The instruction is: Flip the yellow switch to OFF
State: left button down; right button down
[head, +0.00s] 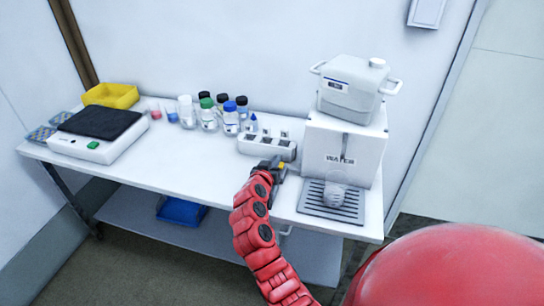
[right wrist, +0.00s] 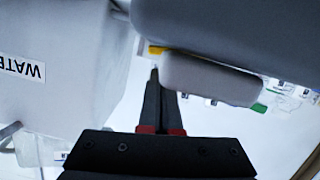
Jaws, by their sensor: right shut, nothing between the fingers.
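A small yellow switch (head: 282,166) shows at the right front end of a white power strip (head: 262,149) on the bench, beside the water dispenser. My right gripper (head: 274,164) is right at the switch, with its fingers shut and empty. In the right wrist view the yellow part (right wrist: 156,49) peeks out at the left end of a pale grey block. The shut fingertips (right wrist: 155,72) are just below it. I cannot tell whether they touch it or which way the switch is set. My left gripper is not in view.
The white water dispenser (head: 340,152) and its grey drip tray (head: 333,201) stand close on the right. Several capped bottles (head: 209,115) are behind left. A balance (head: 98,135) and yellow bin (head: 111,95) are at the far left. The front middle bench is clear.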

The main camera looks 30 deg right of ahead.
jog(key=shift+s+d+f, duration=0.1)
jog(key=shift+f, duration=0.5)
jog(key=shift+f+b, duration=0.15)
jog(key=shift+b, duration=0.15)
jog(key=b, duration=0.2)
jog(key=f+m+b, duration=0.1)
jog(key=b, duration=0.1)
jog(key=shift+s+d+f, duration=0.1)
jog(key=shift+s+d, duration=0.05)
jog(key=shift+s, duration=0.1)
jog(key=shift+r, duration=0.35)
jog(key=shift+w+r+p, duration=0.1)
jog(key=shift+r+p, duration=0.2)
jog(key=shift+p, duration=0.1)
notch_tip(320, 180, up, 3)
jog(key=shift+d+r+p, duration=0.1)
jog(key=shift+d+p, duration=0.05)
jog(key=shift+p, duration=0.35)
jog(key=v, duration=0.7)
jog(key=s+b+v, duration=0.1)
jog(key=v, duration=0.2)
jog(key=shift+s+d+r, duration=0.1)
jog(key=shift+s+d, duration=0.05)
jog(key=shift+d, duration=0.05)
